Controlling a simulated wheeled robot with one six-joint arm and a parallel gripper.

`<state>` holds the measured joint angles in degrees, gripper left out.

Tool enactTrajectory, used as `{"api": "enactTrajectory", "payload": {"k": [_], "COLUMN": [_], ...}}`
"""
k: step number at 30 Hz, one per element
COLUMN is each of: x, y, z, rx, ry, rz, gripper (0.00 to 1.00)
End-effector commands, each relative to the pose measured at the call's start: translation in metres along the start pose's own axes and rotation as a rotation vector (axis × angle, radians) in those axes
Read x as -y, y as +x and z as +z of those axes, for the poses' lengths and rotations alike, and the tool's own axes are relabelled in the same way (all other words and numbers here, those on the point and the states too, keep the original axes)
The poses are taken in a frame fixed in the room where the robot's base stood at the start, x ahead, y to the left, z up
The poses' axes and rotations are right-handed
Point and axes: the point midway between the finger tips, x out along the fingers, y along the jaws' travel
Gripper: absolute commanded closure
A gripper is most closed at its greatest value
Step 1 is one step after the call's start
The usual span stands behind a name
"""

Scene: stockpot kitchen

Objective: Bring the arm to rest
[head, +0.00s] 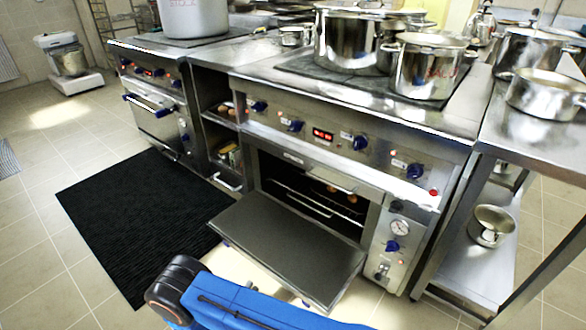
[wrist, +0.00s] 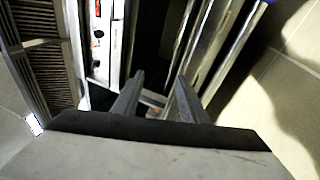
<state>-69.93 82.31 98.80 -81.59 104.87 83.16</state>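My gripper (wrist: 159,78) shows in the wrist view with its two grey fingers apart, and I see nothing held between them. Behind the fingertips is a dark gap beside metal surfaces, most likely the oven front; a small orange-red patch beyond them is too small to name. In the head view my blue arm reaches in at the bottom, in front of the lowered oven door (head: 290,250). The gripper itself does not show clearly there. The oven (head: 315,190) stands open, with racks visible in its dark inside.
Large pots (head: 428,68) stand on the stove top above the oven. A second stove (head: 150,95) is at the left. A steel table (head: 490,250) with a pot on its lower shelf stands at the right.

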Motion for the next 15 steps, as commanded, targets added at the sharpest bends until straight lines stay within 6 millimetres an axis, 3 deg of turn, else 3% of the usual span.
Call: {"api": "enactTrajectory", "payload": {"k": [8, 15], "x": [-0.066, -0.117], "y": [0.077, 0.137], "z": [0.02, 0.052], "rx": [0.21, 0.376], "ry": [-0.048, -0.08], "rz": [-0.125, -0.252], "gripper": [0.61, 0.61]}}
